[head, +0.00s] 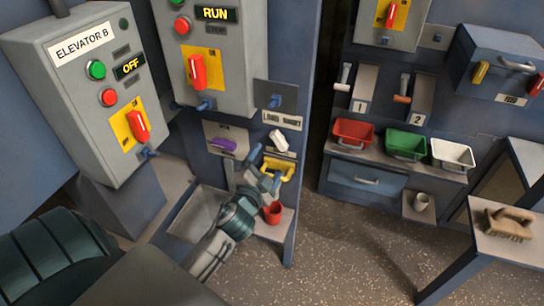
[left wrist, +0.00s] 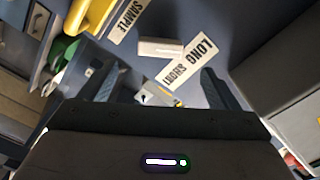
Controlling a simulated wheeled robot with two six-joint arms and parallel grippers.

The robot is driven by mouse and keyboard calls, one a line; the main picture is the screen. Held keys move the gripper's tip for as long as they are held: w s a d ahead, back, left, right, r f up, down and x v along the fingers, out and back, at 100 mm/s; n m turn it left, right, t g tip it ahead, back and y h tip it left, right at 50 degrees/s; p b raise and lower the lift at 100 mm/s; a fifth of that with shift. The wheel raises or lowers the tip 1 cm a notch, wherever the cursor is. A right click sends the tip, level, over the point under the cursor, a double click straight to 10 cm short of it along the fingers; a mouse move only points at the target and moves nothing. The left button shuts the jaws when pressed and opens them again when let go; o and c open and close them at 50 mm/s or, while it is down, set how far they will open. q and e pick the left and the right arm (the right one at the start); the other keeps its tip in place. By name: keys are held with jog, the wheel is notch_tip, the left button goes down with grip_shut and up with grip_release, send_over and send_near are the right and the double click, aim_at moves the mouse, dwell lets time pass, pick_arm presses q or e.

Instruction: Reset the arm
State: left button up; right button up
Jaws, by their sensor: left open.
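My left gripper (head: 268,180) is on an arm that comes in from the lower left in the head view. It is near the front of a narrow panel, beside a yellow handle-like part (head: 280,166) and above a small red cup (head: 272,212). My right gripper is not in view.
The Elevator B box (head: 75,75) reads OFF; the box beside it (head: 212,95) reads RUN. A grey open bin (head: 183,221) is left of my arm. Red (head: 352,132), green (head: 405,144) and white (head: 452,154) bins stand on a shelf. A brush (head: 508,224) lies on a table at right.

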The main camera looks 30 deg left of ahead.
pick_arm(q)
jog(key=shift+v, duration=0.9)
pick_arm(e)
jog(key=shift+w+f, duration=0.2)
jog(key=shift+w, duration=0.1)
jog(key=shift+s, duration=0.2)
